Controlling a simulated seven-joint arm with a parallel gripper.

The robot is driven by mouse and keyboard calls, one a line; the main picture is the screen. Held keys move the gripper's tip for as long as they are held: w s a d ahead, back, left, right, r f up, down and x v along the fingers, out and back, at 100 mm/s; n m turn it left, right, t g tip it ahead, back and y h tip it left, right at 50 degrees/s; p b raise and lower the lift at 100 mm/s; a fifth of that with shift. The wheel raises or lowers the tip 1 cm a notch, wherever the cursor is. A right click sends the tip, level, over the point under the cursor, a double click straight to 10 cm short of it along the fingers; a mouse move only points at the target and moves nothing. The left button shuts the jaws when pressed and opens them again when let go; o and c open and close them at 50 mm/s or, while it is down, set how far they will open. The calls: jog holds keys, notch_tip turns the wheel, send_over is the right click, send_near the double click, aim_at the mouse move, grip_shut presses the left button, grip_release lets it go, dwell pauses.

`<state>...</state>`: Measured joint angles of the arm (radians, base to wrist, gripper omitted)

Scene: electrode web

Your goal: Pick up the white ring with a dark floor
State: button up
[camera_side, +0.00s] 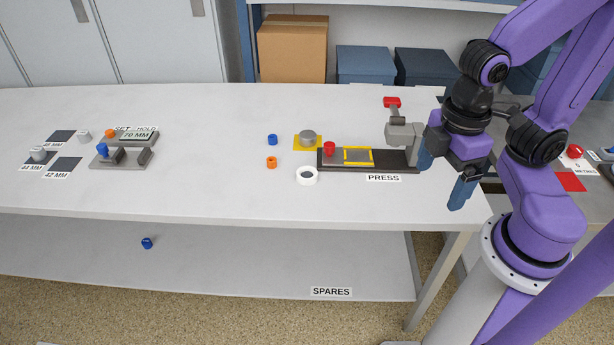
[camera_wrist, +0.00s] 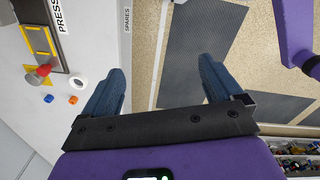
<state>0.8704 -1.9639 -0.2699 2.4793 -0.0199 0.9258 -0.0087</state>
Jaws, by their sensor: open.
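The white ring (camera_side: 307,176) with a dark floor lies on the white table, in front of the left end of the press base. It also shows in the wrist view (camera_wrist: 79,85), left of my fingers. My gripper (camera_side: 442,182) is at the table's right edge, well to the right of the ring, and is open and empty. In the wrist view my gripper (camera_wrist: 158,84) has its two blue fingers wide apart, with table edge and floor between them.
The press (camera_side: 400,163) with red knobs stands between ring and gripper, behind.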

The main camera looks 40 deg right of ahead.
jog(key=w+a+f+n+t+h, duration=0.1)
jog(key=w+a+f+n+h, duration=0.2)
jog(key=w, duration=0.6)
jog(key=w+a+f+n+t+h, duration=0.1)
jog(key=w+a+f+n+h, duration=0.2)
jog(key=w+a, duration=0.45)
jog(key=n+t+h, duration=0.3)
jog(key=n+h, duration=0.1)
jog(key=h, duration=0.2)
send_near(310, 172)
jog(key=shift+x, duration=3.35)
jog(key=shift+w+h, duration=0.1)
jog(key=shift+h, duration=0.2)
jog(key=c, duration=1.1)
